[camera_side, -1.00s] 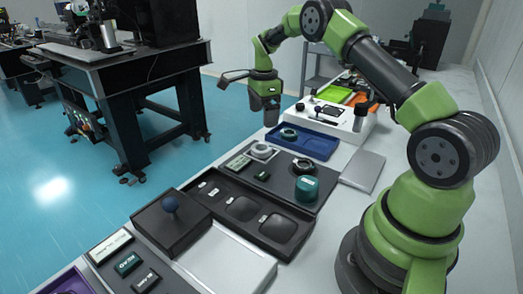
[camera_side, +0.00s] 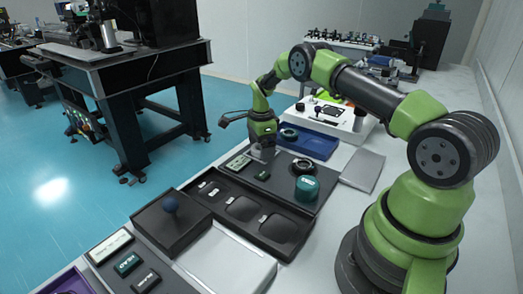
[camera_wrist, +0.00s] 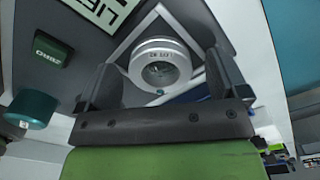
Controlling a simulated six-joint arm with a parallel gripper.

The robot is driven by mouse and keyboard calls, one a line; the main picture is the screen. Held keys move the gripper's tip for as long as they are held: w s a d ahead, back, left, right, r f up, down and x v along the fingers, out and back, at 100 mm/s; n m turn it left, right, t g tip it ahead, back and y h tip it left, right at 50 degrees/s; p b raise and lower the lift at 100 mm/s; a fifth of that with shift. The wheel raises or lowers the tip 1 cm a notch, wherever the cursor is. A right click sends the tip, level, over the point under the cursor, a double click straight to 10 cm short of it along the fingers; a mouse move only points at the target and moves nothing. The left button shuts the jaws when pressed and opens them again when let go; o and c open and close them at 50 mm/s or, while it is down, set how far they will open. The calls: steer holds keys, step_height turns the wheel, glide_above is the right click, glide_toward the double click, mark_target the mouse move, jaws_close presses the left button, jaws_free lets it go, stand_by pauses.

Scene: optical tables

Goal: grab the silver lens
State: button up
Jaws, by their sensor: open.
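The silver lens (camera_wrist: 158,50) is a round ring with small print, lying inside a white square outline on the grey board. In the wrist view it shows between the two fingers of my gripper (camera_wrist: 160,70), which are open and apart on either side of it. In the side view my gripper (camera_side: 262,150) is low over the lens's place on the board and hides most of it. I cannot tell whether the fingers touch the lens.
A teal cylinder (camera_side: 306,188) and a dark ring (camera_side: 303,166) stand on the same board. A blue tray (camera_side: 315,146) with another ring lies behind.

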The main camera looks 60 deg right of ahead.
steer(key=c, duration=1)
steer(key=shift+r, duration=0.1)
